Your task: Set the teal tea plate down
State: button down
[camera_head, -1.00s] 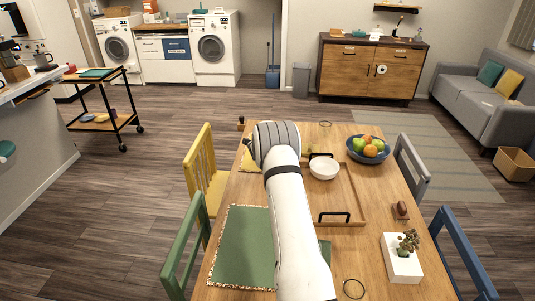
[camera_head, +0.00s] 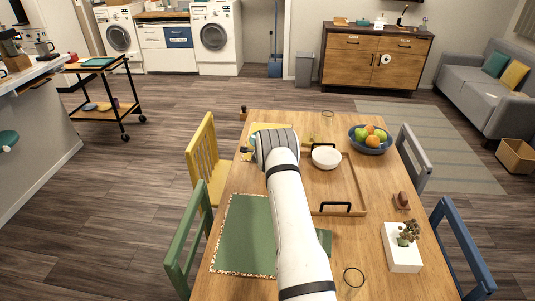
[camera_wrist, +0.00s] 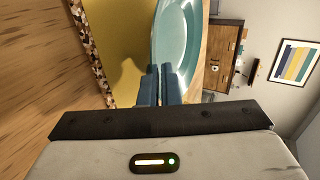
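The teal tea plate (camera_wrist: 180,40) shows large in the wrist view, its rim running down to my fingertips. My gripper (camera_wrist: 161,82) has its two blue-grey fingers close together, shut on the plate's rim. The yellow placemat (camera_wrist: 125,45) with a speckled border lies beside and behind the plate in that view. A shadow falls on the mat near the fingers. In the head view my arm's end hides most of the plate, above the yellow placemat (camera_head: 268,126) at the far left of the table. I cannot tell whether the plate touches the mat.
A wooden tray (camera_head: 358,190) with black handles holds a white bowl (camera_head: 326,157) right of my arm. A blue fruit bowl (camera_head: 370,148) stands farther right. A green placemat (camera_head: 243,235) lies nearer. A yellow chair (camera_head: 203,158) stands at the left edge.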

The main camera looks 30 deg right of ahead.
notch_tip(320, 180, down, 3)
jog(key=shift+r, duration=0.1)
jog(key=c, duration=2.1)
grip_release()
jog(key=shift+o, duration=0.8)
